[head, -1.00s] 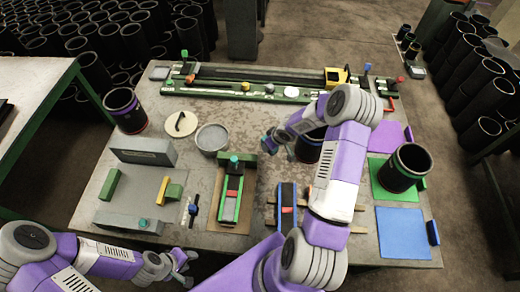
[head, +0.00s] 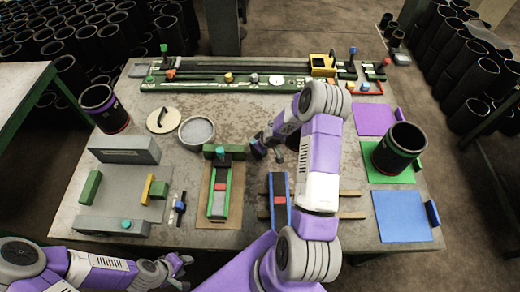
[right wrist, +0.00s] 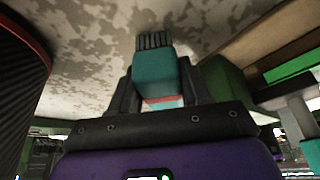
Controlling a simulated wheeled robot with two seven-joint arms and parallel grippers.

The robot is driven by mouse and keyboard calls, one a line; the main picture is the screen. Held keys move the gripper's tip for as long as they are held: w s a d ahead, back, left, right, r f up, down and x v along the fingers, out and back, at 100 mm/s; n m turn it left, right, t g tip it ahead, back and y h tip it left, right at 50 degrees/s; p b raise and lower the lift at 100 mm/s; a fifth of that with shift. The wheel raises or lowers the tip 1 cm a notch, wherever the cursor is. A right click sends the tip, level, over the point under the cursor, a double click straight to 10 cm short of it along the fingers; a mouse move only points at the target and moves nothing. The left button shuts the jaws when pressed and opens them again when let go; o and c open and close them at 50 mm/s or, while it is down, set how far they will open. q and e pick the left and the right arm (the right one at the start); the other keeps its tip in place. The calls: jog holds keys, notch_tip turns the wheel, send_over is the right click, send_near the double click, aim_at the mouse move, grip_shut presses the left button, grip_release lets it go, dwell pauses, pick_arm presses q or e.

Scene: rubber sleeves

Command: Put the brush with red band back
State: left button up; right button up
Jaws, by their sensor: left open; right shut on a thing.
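In the right wrist view my right gripper (right wrist: 155,100) is shut on the brush (right wrist: 153,72). The brush has a teal body, dark bristles pointing away from me, and a thin red band near the jaws. In the head view my right gripper (head: 264,147) is over the middle of the table, just right of the green fixture; the brush is too small to make out there. My left gripper (head: 181,268) is open and empty in front of the table's near edge.
A green fixture (head: 212,203) and a blue one (head: 289,204) stand mid-table. A grey bowl (head: 197,132) and round lid (head: 162,120) lie left. A black sleeve (head: 393,154) stands on the green mat; another (head: 103,112) stands far left. In the wrist view a sleeve (right wrist: 22,85) is close on the left.

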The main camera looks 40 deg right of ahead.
jog(key=shift+f, duration=0.1)
jog(key=o, duration=1)
jog(key=shift+r, duration=0.3)
jog(key=p+v, duration=0.6)
jog(key=v, duration=0.6)
